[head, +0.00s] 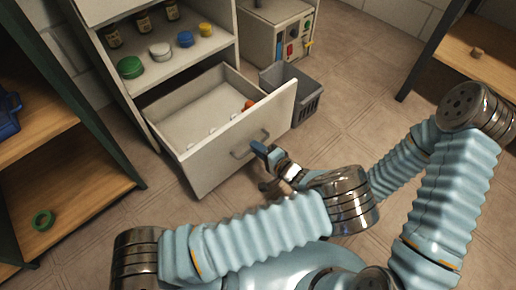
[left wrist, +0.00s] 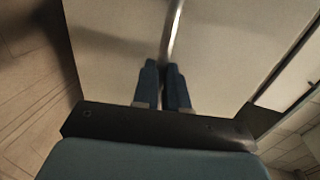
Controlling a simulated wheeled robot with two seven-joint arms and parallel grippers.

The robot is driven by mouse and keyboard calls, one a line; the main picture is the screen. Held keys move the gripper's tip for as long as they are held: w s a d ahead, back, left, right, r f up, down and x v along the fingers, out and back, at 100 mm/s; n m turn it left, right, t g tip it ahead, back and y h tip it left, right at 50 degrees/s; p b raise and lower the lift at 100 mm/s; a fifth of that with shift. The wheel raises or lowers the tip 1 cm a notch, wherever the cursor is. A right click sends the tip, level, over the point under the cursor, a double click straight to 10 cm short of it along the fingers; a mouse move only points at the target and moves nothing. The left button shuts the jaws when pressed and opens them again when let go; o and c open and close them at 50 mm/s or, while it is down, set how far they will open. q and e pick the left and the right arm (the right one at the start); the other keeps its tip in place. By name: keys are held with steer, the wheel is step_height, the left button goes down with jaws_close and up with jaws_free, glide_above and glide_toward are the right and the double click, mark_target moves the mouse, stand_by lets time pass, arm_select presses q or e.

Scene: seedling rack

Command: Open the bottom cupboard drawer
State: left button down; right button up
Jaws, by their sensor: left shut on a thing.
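The bottom cupboard drawer (head: 212,152) is pulled well out of the pale cupboard (head: 140,85), and its inside shows from above. Its front carries a metal bar handle (head: 250,145). My left gripper (head: 264,149) is at this handle, its blue fingers shut on the bar. In the left wrist view, the two fingers (left wrist: 162,85) close around the lower end of the handle bar (left wrist: 174,35), against the pale drawer front (left wrist: 120,45). My right gripper cannot be made out.
An orange item (head: 249,104) and small white items lie in the drawer. A grey bin (head: 292,92) stands close beside the drawer's right side. Jars and lids, including a green one (head: 130,67), sit on the shelf above. Shelving (head: 75,205) stands left; floor (head: 345,120) is clear to the right.

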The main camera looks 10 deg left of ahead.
arm_select(q)
steer(key=shift+s+d, duration=0.1)
arm_select(e)
steer(key=shift+s+d, duration=0.1)
arm_select(q)
steer(key=c, duration=1.2)
jaws_free()
